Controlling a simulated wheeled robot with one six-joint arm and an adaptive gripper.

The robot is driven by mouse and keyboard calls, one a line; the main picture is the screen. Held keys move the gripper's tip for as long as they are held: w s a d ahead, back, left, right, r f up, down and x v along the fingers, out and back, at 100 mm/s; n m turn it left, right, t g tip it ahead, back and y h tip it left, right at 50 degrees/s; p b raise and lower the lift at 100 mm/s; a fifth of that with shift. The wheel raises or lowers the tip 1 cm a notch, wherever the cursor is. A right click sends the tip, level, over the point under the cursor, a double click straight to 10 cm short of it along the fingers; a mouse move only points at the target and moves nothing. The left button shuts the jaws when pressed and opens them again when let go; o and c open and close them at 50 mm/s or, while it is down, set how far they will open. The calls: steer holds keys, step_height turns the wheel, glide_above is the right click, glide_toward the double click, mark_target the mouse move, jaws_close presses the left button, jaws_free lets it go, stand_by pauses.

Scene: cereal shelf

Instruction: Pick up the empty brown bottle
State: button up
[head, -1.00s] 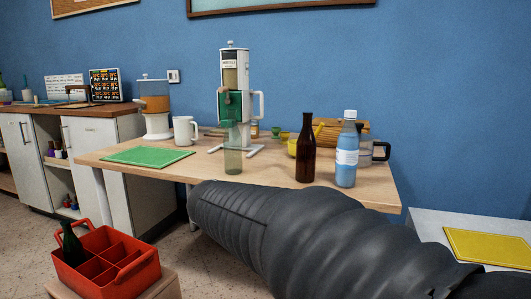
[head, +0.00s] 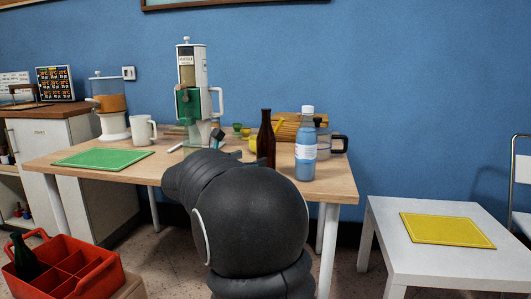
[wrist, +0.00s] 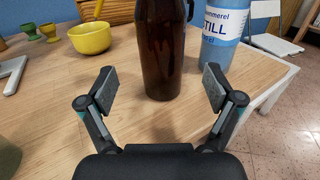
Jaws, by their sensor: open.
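The brown bottle (head: 266,138) stands upright on the wooden table (head: 345,185). In the wrist view the brown bottle (wrist: 161,50) is straight ahead, near the middle, its top cut off by the frame. My gripper (wrist: 160,90) is open, with one finger to each side and the bottle just beyond the fingertips, not held. In the head view my arm hides the bottle's lower part, and the gripper (head: 228,145) shows only partly behind my arm.
A blue water bottle (head: 306,150) stands close on the brown bottle's right. A yellow bowl (wrist: 90,38) is behind to the left. A dispenser (head: 192,105), a mug (head: 143,130) and a green mat (head: 102,158) are on the table. A red crate (head: 75,267) and a white table (head: 385,222) flank it.

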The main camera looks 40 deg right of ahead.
mark_target(267, 152)
steer(key=shift+w+d+r, duration=0.1)
steer(key=shift+w+d, duration=0.15)
steer(key=shift+d, duration=1.5)
steer(key=shift+w+d, duration=0.2)
steer(key=shift+d, duration=1.55)
steer(key=c, duration=1.4)
